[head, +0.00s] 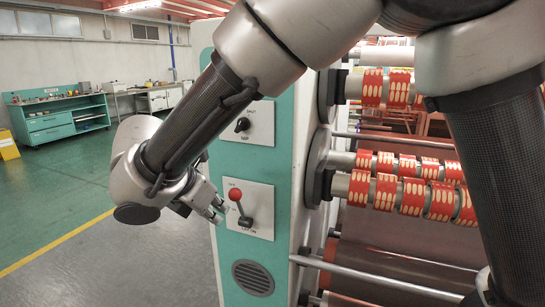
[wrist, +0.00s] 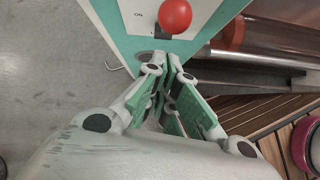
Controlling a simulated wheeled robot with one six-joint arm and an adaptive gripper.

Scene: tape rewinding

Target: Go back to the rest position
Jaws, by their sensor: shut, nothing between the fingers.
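My gripper (head: 217,211) is in front of the teal machine panel (head: 228,243), just left of the lever with a red knob (head: 235,194) on its white plate. In the wrist view my gripper (wrist: 164,62) has its green-padded fingers closed together with nothing between them. The red knob also shows in the wrist view (wrist: 175,15), beyond the fingertips and clear of them. The lever's shaft is hidden there. The lever tilts up and to the left in the head view.
A black rotary switch (head: 242,125) sits above the lever and a round vent (head: 253,278) below. Rollers carrying red tape rolls (head: 412,197) are at the right. A teal workbench (head: 60,118) stands far left.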

